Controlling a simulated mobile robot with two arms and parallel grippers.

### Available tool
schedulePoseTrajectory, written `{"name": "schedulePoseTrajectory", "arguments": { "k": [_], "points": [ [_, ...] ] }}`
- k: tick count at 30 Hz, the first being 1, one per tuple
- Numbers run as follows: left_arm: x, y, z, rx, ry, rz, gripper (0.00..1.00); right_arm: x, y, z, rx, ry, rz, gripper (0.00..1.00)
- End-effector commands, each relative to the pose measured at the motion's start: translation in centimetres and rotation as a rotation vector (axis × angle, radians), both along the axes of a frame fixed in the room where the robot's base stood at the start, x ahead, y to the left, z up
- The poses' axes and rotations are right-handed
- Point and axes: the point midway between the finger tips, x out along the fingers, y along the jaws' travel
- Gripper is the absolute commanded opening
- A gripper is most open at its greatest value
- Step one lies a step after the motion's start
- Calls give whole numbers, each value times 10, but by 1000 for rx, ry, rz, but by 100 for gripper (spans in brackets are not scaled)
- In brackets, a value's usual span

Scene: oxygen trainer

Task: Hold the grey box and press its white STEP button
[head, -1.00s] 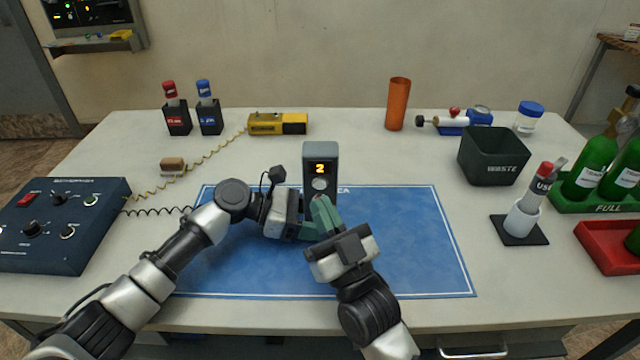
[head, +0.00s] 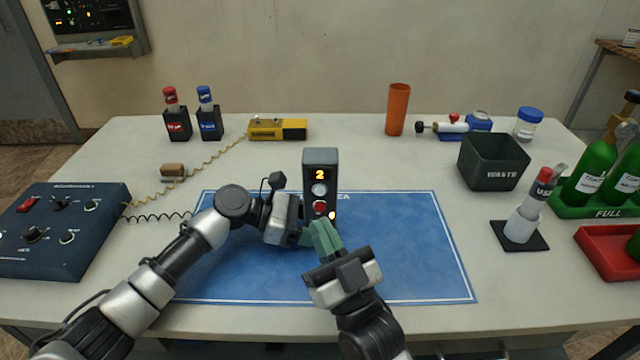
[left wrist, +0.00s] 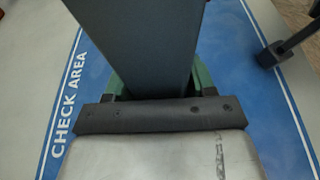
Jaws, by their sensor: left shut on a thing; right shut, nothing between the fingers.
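The grey box (head: 321,157) stands upright on the blue mat in the head view, its display showing an orange 2. Its white STEP button (head: 319,189) is in plain view, with a red button (head: 320,208) and a small yellow light below it. My left gripper (head: 306,236) is shut on the box low down from the left; the left wrist view shows the grey box (left wrist: 140,45) between its green fingers. My right gripper (head: 318,228) is shut and empty, its green fingertips in front of the box's lower front, below the white button. I cannot tell whether they touch the box.
The blue mat (head: 420,250) is clear on its right side. A dark blue control panel (head: 60,225) lies at left.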

Motion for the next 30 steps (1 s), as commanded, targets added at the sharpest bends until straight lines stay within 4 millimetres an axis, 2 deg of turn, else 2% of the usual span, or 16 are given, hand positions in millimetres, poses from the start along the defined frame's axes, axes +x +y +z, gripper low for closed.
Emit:
{"name": "schedulePoseTrajectory", "arguments": {
  "k": [1, 2, 7, 15, 19, 30],
  "points": [
    [0, 0, 1, -1, 0, 1, 42, 0, 0, 0, 0, 0, 0, 0],
    [0, 0, 1, -1, 0, 1, 60, 0, 0, 0, 0, 0, 0, 0],
    [0, 0, 0, -1, 0, 1, 85, 0, 0, 0, 0, 0, 0, 0],
    [0, 1, 0, 0, 0, 1, 85, 0, 0, 0, 0, 0, 0, 0],
    [1, 10, 3, 0, -1, 2, 85, 0, 0, 0, 0, 0, 0, 0],
    [1, 82, 25, 2, -1, 3, 85, 0, 0, 0, 0, 0, 0, 0]
  ]
}}
